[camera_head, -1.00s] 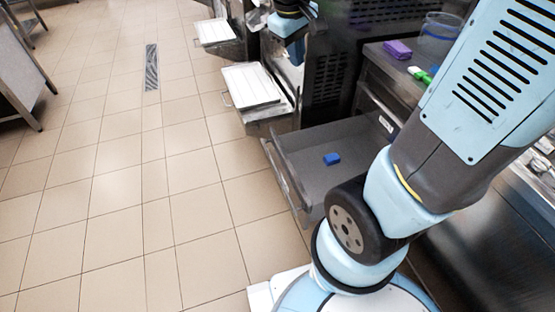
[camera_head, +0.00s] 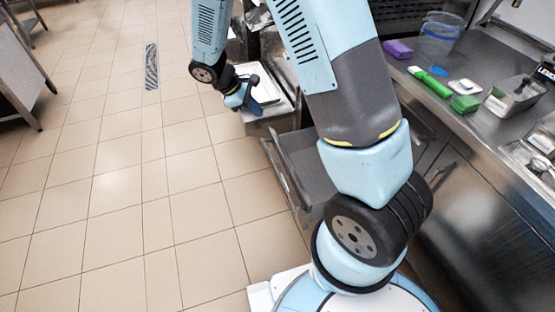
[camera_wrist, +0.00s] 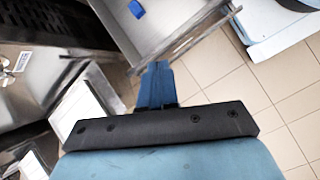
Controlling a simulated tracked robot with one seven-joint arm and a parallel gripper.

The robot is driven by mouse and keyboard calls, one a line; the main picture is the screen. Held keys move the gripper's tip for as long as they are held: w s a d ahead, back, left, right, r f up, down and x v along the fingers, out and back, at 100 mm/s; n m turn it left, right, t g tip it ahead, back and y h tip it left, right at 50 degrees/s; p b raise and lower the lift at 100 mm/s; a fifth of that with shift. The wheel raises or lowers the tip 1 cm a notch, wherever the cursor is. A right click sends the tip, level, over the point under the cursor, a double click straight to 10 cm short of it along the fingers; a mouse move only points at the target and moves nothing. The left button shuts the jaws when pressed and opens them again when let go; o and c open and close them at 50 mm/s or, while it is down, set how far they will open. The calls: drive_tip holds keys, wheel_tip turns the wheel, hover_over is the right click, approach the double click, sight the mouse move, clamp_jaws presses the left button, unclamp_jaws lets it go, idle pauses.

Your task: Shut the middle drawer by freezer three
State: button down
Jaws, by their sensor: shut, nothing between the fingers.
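A grey drawer (camera_head: 305,160) under the counter is pulled open over the floor, its bar handle along the left end in the head view. In the wrist view the same drawer (camera_wrist: 165,22) is at the top, with a blue block (camera_wrist: 137,9) inside; my arm hides that block in the head view. I see no clear contact. Which level this drawer has is hard to tell.
A white tray (camera_head: 265,88) on a steel ledge juts out behind my gripper. The counter (camera_head: 455,120) at right holds a purple block (camera_head: 398,48), a clear tub and several small items. The tiled floor (camera_head: 150,200) on the left is clear.

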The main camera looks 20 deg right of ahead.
drive_tip(key=a+f+n+t+h, duration=0.1)
drive_tip(key=a+f+n+h, duration=0.15)
drive_tip(key=f, duration=0.75)
drive_tip(key=a+f+n+h, duration=0.15)
drive_tip(key=f+n, duration=0.25)
drive_tip(key=f, duration=0.6)
drive_tip(key=y, duration=0.1)
hover_over(275, 168)
wheel_tip(275, 168, down, 6)
drive_tip(key=shift+s+f, duration=0.15)
drive_tip(key=shift+d, duration=0.45)
drive_tip(key=shift+d, duration=0.15)
